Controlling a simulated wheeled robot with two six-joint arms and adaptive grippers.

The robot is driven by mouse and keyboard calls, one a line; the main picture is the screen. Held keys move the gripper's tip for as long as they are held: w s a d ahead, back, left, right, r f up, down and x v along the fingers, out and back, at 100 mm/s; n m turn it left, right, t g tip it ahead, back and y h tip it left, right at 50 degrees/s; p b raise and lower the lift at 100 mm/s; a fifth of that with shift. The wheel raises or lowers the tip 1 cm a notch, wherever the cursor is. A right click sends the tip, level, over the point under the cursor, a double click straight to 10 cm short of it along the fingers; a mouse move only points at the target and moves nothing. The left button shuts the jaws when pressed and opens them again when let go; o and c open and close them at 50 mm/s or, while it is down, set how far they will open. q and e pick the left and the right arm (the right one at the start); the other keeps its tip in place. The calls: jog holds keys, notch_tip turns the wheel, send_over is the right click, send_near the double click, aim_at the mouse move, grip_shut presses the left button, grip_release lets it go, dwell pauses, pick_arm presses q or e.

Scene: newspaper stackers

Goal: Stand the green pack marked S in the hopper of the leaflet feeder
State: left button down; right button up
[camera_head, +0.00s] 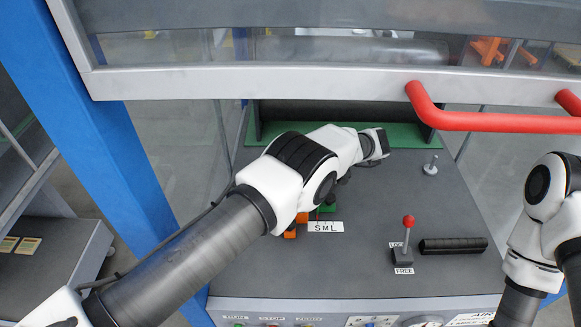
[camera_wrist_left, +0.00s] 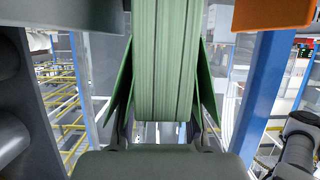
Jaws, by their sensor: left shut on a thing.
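The green pack (camera_wrist_left: 165,65) fills the upper middle of the left wrist view, its layered edges running lengthwise. My left gripper (camera_wrist_left: 165,118) is shut on it, with a finger on each side. No S mark shows on the face I see. In the head view my left arm reaches over the machine deck and hides most of the gripper.
Orange pieces (camera_head: 290,234) sit left of the label. A red-knobbed lever (camera_head: 408,240) between LOCK and FREE labels, a black roller (camera_head: 453,245) and a small metal post (camera_head: 430,165) stand on the deck. A guard with a red handle (camera_head: 480,121) hangs above. My right arm is at the right.

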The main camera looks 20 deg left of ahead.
pick_arm(q)
jog(key=shift+r, duration=0.1)
jog(key=shift+f+b, duration=0.55)
jog(key=shift+f, duration=0.1)
jog(key=c, duration=0.8)
grip_release()
jog(key=shift+s+r, duration=0.1)
jog(key=shift+o, duration=0.2)
